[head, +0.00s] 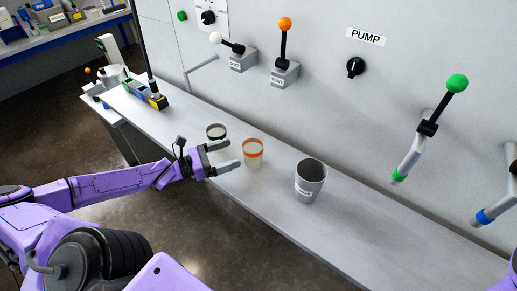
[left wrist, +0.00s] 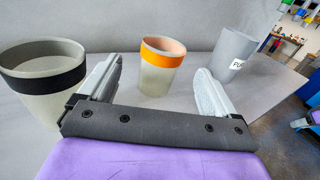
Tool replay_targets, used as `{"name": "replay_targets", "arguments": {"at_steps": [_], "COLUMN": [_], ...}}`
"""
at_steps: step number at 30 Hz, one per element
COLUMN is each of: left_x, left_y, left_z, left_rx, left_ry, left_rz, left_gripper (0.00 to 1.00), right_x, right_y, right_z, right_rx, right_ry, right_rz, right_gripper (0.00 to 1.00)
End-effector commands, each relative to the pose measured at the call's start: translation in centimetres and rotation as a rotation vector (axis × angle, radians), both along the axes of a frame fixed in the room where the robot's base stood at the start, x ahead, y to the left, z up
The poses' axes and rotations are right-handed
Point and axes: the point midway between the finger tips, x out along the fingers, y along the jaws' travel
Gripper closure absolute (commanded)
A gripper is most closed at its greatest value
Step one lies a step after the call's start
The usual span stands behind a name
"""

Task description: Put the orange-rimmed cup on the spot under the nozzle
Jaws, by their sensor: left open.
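The orange-rimmed cup (head: 253,157) stands upright on the grey bench, pale and translucent below its orange band. My left gripper (head: 233,154) is open and level, just left of the cup and pointing at it. In the left wrist view the cup (left wrist: 158,76) stands ahead, between the lines of the two fingers, with nothing gripped. A green-tipped nozzle (head: 407,164) and a blue-tipped nozzle (head: 485,216) hang from the wall at right. I cannot make out a marked spot under either. My right gripper is not in view.
A black-rimmed cup (head: 216,133) stands close behind my left gripper, beside its left finger in the wrist view. A grey labelled beaker (head: 310,184) stands right of the orange-rimmed cup. The bench (head: 385,235) is clear right of the beaker. Levers (head: 285,74) stick out from the wall.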

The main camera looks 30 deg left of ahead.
Motion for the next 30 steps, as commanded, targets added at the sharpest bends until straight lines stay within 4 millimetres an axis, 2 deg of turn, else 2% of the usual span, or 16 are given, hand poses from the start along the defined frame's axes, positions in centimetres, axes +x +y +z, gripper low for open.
{"name": "replay_targets", "arguments": {"at_steps": [3, 11, 16, 25, 26, 30], "left_x": [2.1, 4.6, 6.8, 7.4, 7.4, 7.4], "left_y": [-1.6, -3.3, -4.8, -5.1, -5.1, -5.1], "left_z": [-0.2, -0.3, -0.9, -0.2, -0.2, -0.2], "left_rx": [0.001, 0.004, 0.005, 0.003, 0.003, 0.003], "left_ry": [-0.004, -0.002, -0.001, 0.002, 0.002, 0.002], "left_rz": [-0.007, -0.006, -0.006, 0.0, 0.0, 0.0], "left_gripper": [0.08, 0.08, 0.08, 0.08, 0.12, 0.57], "right_x": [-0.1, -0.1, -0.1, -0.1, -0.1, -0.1], "right_y": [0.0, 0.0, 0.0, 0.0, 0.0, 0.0], "right_z": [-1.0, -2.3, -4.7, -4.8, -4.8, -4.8], "right_rx": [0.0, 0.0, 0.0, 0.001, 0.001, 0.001], "right_ry": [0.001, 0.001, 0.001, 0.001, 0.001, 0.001], "right_rz": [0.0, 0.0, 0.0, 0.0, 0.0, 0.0], "right_gripper": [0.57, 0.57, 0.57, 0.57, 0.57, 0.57]}}
